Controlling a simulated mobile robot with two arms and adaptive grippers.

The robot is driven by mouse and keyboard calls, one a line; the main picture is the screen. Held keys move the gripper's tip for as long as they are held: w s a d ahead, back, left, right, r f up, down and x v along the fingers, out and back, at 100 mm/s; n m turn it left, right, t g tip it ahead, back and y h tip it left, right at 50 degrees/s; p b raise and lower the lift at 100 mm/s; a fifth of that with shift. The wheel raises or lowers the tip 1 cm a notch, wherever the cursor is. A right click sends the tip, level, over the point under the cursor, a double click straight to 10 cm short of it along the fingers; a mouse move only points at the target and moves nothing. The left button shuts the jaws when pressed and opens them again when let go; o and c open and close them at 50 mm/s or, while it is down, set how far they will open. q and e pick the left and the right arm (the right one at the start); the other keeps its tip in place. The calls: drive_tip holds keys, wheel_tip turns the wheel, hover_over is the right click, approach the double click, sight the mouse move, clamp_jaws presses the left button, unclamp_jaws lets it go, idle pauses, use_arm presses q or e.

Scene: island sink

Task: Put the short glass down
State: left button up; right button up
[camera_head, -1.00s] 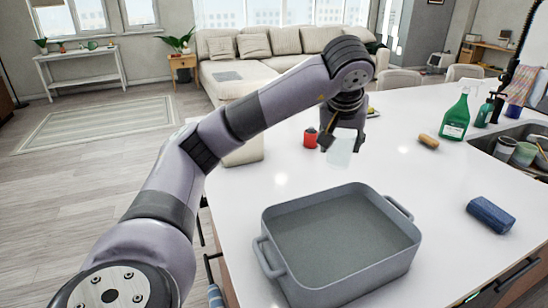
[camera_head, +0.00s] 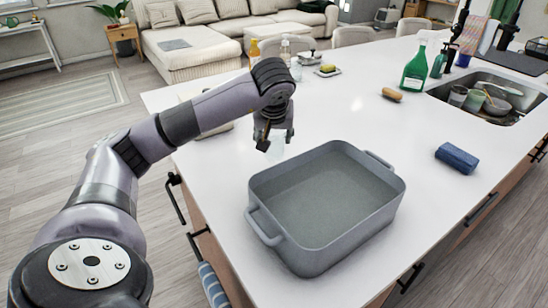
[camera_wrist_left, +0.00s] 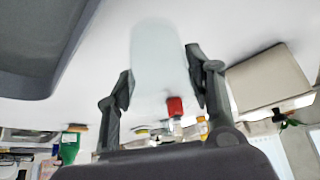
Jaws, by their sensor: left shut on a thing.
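The short glass (camera_head: 277,147) is pale and see-through. My left gripper (camera_head: 272,141) is shut on it, over the white counter just beyond the back left side of the grey roasting tub (camera_head: 258,196). In the left wrist view the glass (camera_wrist_left: 158,58) sits between the two dark fingers (camera_wrist_left: 160,85), which are on either side of it. I cannot tell whether its base touches the counter. My right gripper is not in view.
A red item (camera_wrist_left: 174,106) shows beyond the glass in the wrist view. A blue cloth roll (camera_head: 457,157), a brown brush (camera_head: 392,95), a green spray bottle (camera_head: 414,69) and a sink with dishes (camera_head: 490,100) are to the right. The middle of the counter (camera_head: 340,110) is clear.

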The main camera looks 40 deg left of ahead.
sight(274, 157)
use_arm(q)
drive_tip(key=shift+f, duration=3.25)
drive_tip(key=shift+f, duration=0.2)
drive_tip(key=o, duration=1.3)
drive_tip(key=shift+r, duration=0.1)
